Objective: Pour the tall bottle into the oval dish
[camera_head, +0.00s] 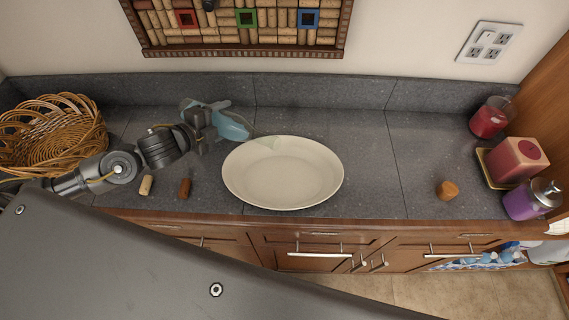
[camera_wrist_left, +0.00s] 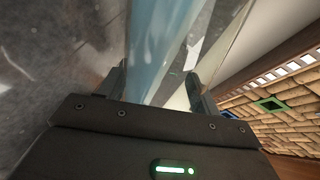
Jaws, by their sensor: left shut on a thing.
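The tall bottle (camera_head: 231,126) is clear with light blue water inside, and it lies tipped over toward the right. My left gripper (camera_head: 203,121) is shut around it, left of the dish. The clear neck end reaches the upper left rim of the oval dish (camera_head: 284,172), a wide cream plate flat on the counter. I cannot tell whether water is flowing out. In the left wrist view the bottle (camera_wrist_left: 160,45) runs between the fingers of my left gripper (camera_wrist_left: 160,88). My right gripper is not in view.
A wicker basket (camera_head: 52,137) stands at the far left. Two corks (camera_head: 146,185) (camera_head: 184,188) lie near the front edge. A round cork stopper (camera_head: 446,190), a red candle jar (camera_head: 491,118), a pink block candle (camera_head: 518,158) and a purple bottle (camera_head: 531,199) are at right.

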